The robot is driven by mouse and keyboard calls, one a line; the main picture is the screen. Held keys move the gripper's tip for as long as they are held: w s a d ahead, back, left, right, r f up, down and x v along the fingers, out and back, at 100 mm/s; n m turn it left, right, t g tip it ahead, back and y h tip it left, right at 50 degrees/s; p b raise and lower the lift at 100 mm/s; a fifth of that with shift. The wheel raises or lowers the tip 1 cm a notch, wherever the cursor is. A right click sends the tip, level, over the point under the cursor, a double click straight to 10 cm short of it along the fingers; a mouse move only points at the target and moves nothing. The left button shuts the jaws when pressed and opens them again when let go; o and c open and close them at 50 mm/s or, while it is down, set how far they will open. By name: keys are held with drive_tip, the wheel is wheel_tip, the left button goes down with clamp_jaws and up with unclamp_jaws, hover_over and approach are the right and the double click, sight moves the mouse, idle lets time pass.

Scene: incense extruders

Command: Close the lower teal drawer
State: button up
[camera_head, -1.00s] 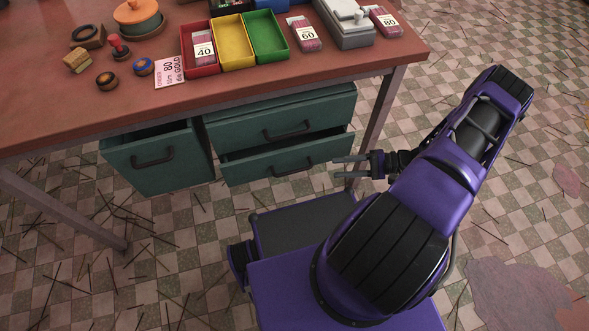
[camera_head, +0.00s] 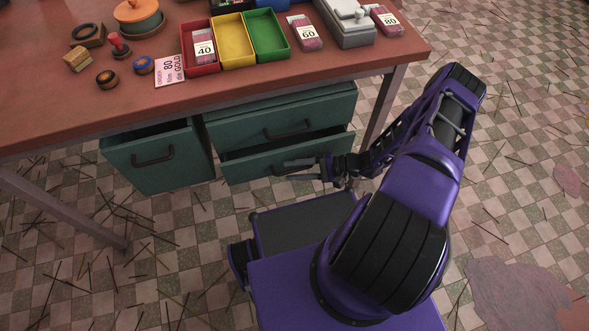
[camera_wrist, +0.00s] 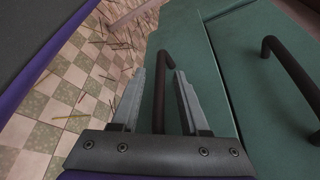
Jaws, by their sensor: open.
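The lower teal drawer (camera_head: 250,166) stands partly pulled out below the closed-looking upper teal drawer (camera_head: 300,128), with a dark gap along its top. My gripper (camera_head: 287,170) is open at the right half of the lower drawer's front, over its handle, which it mostly hides in the head view. In the wrist view, the lower drawer's dark handle (camera_wrist: 166,60) shows between my two grey fingers (camera_wrist: 154,95). I cannot tell whether the fingers touch it. The upper drawer's handle (camera_wrist: 290,72) is to the right there.
A deeper teal drawer (camera_head: 160,165) on the left is pulled out. The red-brown tabletop (camera_head: 60,115) overhangs the drawers, and a table leg (camera_head: 380,105) stands to their right. Colored trays and boxes are on top. The tiled floor has scattered sticks.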

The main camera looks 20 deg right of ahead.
clamp_jaws()
idle(1.4)
